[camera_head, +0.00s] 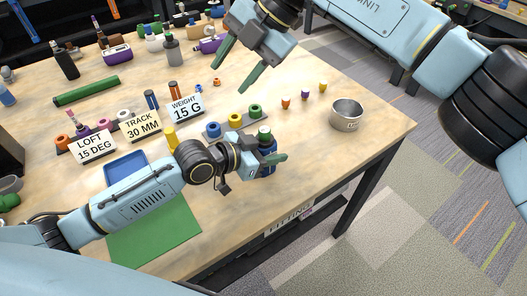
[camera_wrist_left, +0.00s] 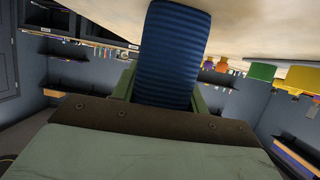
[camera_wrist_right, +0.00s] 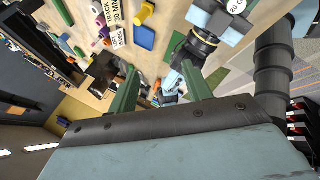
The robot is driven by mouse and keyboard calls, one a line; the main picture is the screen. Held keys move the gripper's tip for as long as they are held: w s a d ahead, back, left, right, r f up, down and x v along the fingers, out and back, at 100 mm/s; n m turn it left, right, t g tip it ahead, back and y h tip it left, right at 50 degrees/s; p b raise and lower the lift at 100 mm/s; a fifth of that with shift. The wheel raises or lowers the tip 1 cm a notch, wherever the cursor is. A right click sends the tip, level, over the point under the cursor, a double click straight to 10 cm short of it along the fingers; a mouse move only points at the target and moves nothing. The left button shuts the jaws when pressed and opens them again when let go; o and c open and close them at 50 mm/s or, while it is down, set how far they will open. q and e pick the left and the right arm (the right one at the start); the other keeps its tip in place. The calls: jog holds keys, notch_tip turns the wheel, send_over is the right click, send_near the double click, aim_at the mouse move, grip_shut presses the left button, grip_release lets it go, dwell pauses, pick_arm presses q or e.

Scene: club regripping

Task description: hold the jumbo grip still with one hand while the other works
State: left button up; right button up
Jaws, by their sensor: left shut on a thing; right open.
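The jumbo grip, a dark blue ribbed cylinder (camera_wrist_left: 176,55), stands between the fingers of my left gripper (camera_head: 272,163) near the table's right front. In the head view the gripper partly hides the blue body (camera_head: 268,145), and a green piece shows at its top. My left gripper is shut on it. My right gripper (camera_head: 235,76) is open and empty above the far part of the table, apart from the grip. In the right wrist view its two green fingers (camera_wrist_right: 160,72) are spread with nothing between them.
Blue, yellow and green ring-like pieces (camera_head: 235,120) stand left of the grip. A metal bowl (camera_head: 346,114) stands near the right edge. Signs (camera_head: 186,108), a blue tray (camera_head: 126,168) and a green mat (camera_head: 155,238) lie to the left. Small coloured pieces (camera_head: 305,94) sit behind.

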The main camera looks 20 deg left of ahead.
aim_at(264, 130)
jog(key=d+f+m+t+h, duration=0.2)
jog(key=d+t+h, duration=0.1)
jog(key=d+h, duration=0.35)
jog(key=f, duration=0.7)
jog(key=a+f, duration=0.1)
jog(key=f, duration=0.3)
jog(key=shift+f, duration=0.15)
jog(key=c, duration=0.9)
jog(key=shift+o, duration=1.2)
jog(key=shift+c, duration=1.3)
